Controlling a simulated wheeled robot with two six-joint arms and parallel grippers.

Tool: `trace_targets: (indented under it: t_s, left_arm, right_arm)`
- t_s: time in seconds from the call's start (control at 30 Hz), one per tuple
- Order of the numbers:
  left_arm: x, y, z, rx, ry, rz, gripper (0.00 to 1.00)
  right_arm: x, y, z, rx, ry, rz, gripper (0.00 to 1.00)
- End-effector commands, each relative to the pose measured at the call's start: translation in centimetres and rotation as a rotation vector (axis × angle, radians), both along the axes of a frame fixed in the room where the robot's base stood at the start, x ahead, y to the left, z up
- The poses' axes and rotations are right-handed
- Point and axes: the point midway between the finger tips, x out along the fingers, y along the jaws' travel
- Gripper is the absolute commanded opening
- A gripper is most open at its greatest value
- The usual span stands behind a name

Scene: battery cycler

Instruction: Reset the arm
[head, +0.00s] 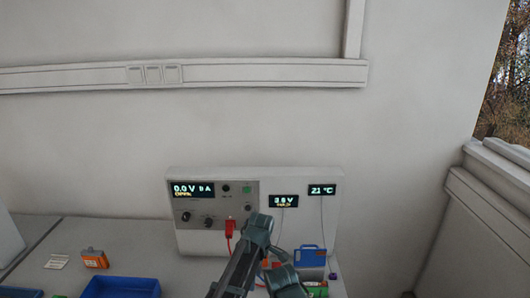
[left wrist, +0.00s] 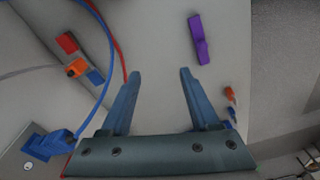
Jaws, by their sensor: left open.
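My left gripper (left wrist: 160,73) is open in the left wrist view, with nothing between its two fingers and a pale surface beyond. In the head view my left arm (head: 240,265) reaches up from the bottom in front of the cycler; its fingertips are not clear there. A purple piece (left wrist: 199,38) lies ahead of the right finger, apart from it. A blue plug (left wrist: 47,145) with a blue cable is at the left of the wrist view. A red cable (left wrist: 116,45) runs beside the left finger. My right gripper is not in view.
The cycler panel (head: 187,222) reads 0.0 V and OPEN, with a red plug (head: 230,227) at its front. Small displays read about 3.8 V (head: 284,201) and 21 °C (head: 322,190). A blue case (head: 309,257), an orange block (head: 95,258) and a blue tray (head: 120,281) stand nearby.

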Motion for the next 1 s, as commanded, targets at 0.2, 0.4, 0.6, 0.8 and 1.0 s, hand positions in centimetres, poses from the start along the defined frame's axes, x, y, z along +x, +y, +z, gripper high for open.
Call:
trace_targets:
  t_s: [0.2, 0.4, 0.6, 0.8, 1.0]
  left_arm:
    - [-3.1, 3.9, 0.0, -0.020, 0.013, -0.256, 0.62]
    - [-7.4, 8.5, -0.1, -0.039, 0.018, -0.635, 0.62]
    - [-10.0, 11.1, -0.1, -0.041, 0.014, -0.915, 0.62]
    - [-12.1, 12.7, -0.1, -0.038, 0.009, -1.107, 0.62]
    - [-13.9, 14.1, 0.0, -0.030, 0.004, -1.268, 0.62]
  right_arm:
    - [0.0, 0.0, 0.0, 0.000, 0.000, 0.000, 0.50]
    - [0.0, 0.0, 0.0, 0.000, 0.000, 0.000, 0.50]
    - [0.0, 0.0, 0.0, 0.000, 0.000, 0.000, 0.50]
    - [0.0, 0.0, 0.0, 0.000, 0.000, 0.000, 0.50]
    - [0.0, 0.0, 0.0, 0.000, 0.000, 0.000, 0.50]
